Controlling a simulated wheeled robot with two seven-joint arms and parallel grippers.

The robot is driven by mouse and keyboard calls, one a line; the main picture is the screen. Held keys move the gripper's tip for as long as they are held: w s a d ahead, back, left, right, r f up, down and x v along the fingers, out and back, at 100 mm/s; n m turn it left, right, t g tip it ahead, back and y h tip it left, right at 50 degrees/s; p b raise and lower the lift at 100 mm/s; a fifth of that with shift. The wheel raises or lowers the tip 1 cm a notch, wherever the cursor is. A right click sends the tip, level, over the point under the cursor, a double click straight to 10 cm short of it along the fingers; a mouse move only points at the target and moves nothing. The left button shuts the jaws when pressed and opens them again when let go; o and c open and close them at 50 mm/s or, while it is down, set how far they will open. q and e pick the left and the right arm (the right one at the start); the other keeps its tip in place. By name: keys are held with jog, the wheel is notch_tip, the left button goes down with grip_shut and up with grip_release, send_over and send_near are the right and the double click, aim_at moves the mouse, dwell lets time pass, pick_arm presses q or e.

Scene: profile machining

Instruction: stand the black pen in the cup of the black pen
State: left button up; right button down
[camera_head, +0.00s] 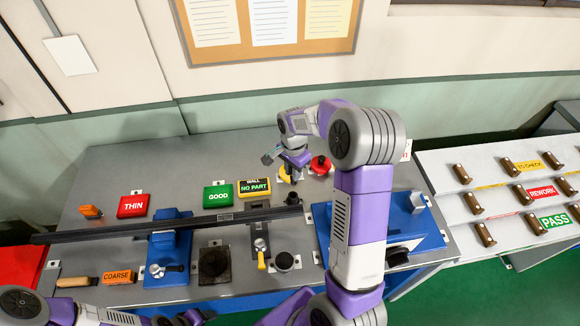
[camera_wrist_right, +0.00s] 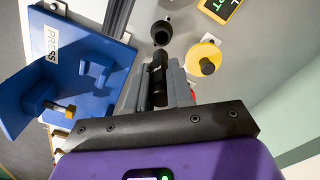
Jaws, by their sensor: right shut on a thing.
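My right gripper (camera_head: 292,166) is above the back of the grey bench, and its fingers (camera_wrist_right: 158,85) show in the right wrist view. It is shut on the black pen (camera_wrist_right: 157,72), which lies between the fingers. A small round black cup (camera_wrist_right: 162,32) is just beyond the pen's end in that view, apart from it as far as I can see. In the head view the black cup (camera_head: 293,198) stands below my gripper, at the end of the long dark profile. My left gripper (camera_head: 194,317) is at the bottom edge, partly cut off; its jaws are unclear.
A yellow round piece with a dark knob (camera_wrist_right: 205,60) is right beside my right gripper. A red one (camera_head: 320,165) is close by. The long dark profile (camera_head: 120,232) crosses the bench. A blue fixture (camera_head: 408,240) stands at the right.

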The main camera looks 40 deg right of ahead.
aim_at(292, 184)
jog(key=shift+w+f, duration=0.1)
jog(key=shift+w, duration=0.05)
jog(key=shift+f+b, duration=1.95)
jog(key=shift+f, duration=0.55)
jog(key=shift+f+b, duration=1.65)
jog(key=shift+f, duration=0.6)
dwell(0.8)
dwell(0.5)
jog(key=c, duration=0.9)
grip_release()
jog(key=shift+r+p, duration=0.3)
jog(key=shift+r, duration=3.5)
